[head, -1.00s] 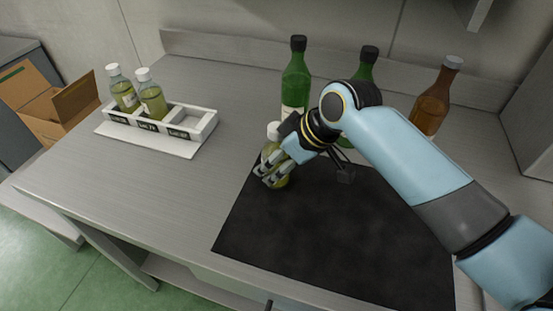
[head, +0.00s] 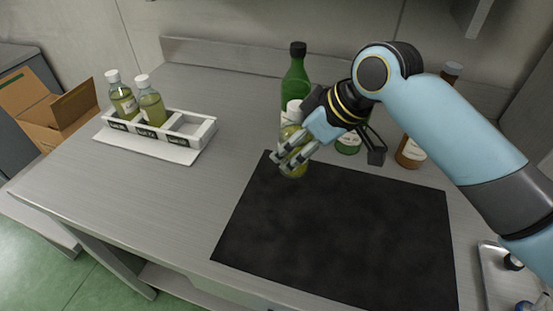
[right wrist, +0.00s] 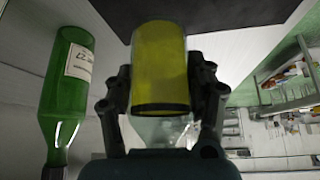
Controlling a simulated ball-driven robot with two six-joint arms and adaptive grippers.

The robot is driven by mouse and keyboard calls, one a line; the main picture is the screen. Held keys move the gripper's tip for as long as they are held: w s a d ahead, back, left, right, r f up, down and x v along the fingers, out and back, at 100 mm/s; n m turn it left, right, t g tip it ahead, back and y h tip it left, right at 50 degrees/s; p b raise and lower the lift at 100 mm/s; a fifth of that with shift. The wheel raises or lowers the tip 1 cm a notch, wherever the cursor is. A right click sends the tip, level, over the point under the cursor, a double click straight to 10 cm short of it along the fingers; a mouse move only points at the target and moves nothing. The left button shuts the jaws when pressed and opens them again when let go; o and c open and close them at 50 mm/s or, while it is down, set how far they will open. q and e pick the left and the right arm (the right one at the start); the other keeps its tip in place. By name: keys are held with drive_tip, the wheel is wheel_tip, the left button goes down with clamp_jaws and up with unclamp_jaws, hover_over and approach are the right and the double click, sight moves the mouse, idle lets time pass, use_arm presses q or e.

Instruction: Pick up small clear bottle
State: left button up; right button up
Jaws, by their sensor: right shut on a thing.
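The small clear bottle (head: 292,166) with yellow-green content and a white cap is between the fingers of my right gripper (head: 295,152). It is upright in the head view, over the far left edge of the black mat (head: 340,230). It looks raised a little, though its exact height is hard to tell. In the right wrist view the bottle (right wrist: 160,65) fills the gap between the two fingers, which close on its sides. My left gripper is not in view.
Two similar bottles (head: 151,105) stand in a white labelled rack (head: 182,150) with one empty slot at its right. A green bottle (head: 296,78) stands close behind my right gripper. A brown bottle (head: 410,153) is partly hidden by my arm. The counter between rack and mat is clear.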

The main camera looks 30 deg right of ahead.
drive_tip(key=s+d+r, duration=0.4)
drive_tip(key=d+r, duration=0.1)
drive_tip(key=d, duration=0.2)
drive_tip(key=shift+s, duration=0.35)
drive_tip(key=w+a+r+b, duration=0.4)
drive_tip(key=w+a+b, duration=0.2)
drive_tip(key=w+b, duration=0.35)
drive_tip(key=s+a+n+b, duration=0.1)
drive_tip(key=s+a+f+n+g+y+b, duration=0.1)
drive_tip(key=a+n+b, duration=0.1)
drive_tip(key=s+a+n+g+y+b, duration=0.1)
drive_tip(key=b, duration=0.1)
drive_tip(key=shift+s+a+f+n, duration=0.2)
drive_tip(key=shift+s+a+n, duration=0.05)
drive_tip(key=shift+n, duration=0.15)
